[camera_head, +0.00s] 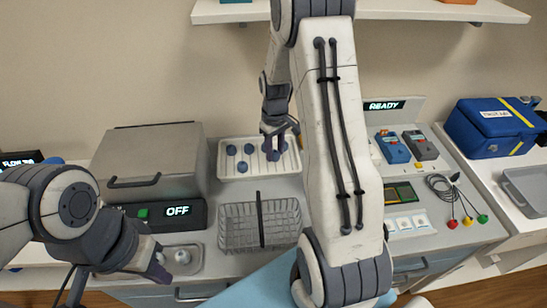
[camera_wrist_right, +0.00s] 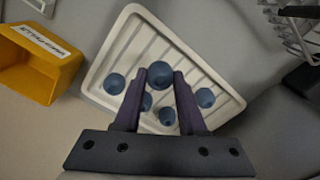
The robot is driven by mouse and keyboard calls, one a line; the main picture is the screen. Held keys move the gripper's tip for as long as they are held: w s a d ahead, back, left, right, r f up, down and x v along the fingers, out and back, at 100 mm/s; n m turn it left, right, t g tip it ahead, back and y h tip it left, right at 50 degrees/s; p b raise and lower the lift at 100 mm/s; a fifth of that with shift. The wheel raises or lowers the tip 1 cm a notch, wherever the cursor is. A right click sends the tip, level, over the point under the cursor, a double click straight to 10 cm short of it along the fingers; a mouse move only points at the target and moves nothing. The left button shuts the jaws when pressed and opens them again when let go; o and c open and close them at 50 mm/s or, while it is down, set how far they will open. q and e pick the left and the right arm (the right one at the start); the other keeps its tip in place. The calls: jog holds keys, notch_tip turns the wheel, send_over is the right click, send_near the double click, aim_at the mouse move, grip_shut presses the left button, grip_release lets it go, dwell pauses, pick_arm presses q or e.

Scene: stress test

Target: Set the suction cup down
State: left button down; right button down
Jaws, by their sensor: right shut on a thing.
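My right gripper (camera_head: 274,152) is over the white ribbed tray (camera_head: 226,172) at the back of the counter. In the right wrist view its two dark fingers (camera_wrist_right: 160,84) are shut on a round blue suction cup (camera_wrist_right: 160,74), held at the fingertips over the tray (camera_wrist_right: 133,24). Other blue cups lie in the tray, one at its left (camera_wrist_right: 114,83), one at its right (camera_wrist_right: 205,97). Two more show between the fingers. I cannot tell how high the held cup is above the tray floor. My left gripper (camera_head: 160,264) is low at the left, away from the tray; its finger gap is unclear.
A wire basket (camera_head: 233,232) stands in front of the tray. A grey lidded machine (camera_head: 150,160) reading OFF is to the left. A yellow bin (camera_wrist_right: 42,68) shows beside the tray. My right arm hides counter space before the READY panel (camera_head: 384,106).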

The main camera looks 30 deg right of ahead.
aim_at(275, 152)
notch_tip(275, 152, down, 3)
jog(key=shift+f, duration=0.2)
jog(key=shift+f, duration=0.15)
jog(key=shift+c, duration=2.4)
grip_release()
